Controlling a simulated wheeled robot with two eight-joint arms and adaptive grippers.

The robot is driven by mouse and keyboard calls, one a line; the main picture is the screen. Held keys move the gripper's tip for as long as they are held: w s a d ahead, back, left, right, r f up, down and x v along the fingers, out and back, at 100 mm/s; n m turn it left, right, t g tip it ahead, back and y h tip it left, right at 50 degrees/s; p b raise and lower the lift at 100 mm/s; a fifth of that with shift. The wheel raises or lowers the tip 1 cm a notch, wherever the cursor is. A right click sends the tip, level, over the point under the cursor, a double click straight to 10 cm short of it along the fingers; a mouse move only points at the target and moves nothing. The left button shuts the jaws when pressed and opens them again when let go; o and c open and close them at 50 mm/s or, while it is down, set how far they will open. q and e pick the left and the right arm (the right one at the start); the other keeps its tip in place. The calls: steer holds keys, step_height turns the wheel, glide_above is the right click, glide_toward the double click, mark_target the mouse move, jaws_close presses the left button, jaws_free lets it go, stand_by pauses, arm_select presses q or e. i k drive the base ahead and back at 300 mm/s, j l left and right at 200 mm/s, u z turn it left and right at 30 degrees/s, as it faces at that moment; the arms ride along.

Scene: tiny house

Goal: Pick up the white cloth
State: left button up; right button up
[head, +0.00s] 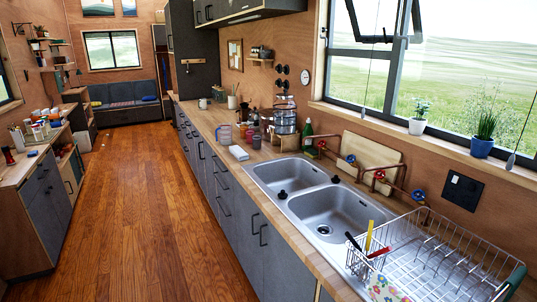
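A small white folded item (239,153), which looks like the white cloth, lies on the wooden counter (215,123) at the left of the sink. It is near the counter's front edge, and it is small in the picture. Neither of my grippers shows in the head view. Nothing is seen touching the white item.
A double steel sink (322,208) and a wire dish rack (430,262) fill the near counter. The wooden floor (150,210) to the left is clear.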

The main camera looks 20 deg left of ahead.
mark_target(236, 150)
steer(key=i+j+u, duration=0.35)
steer(key=i+j, duration=0.9)
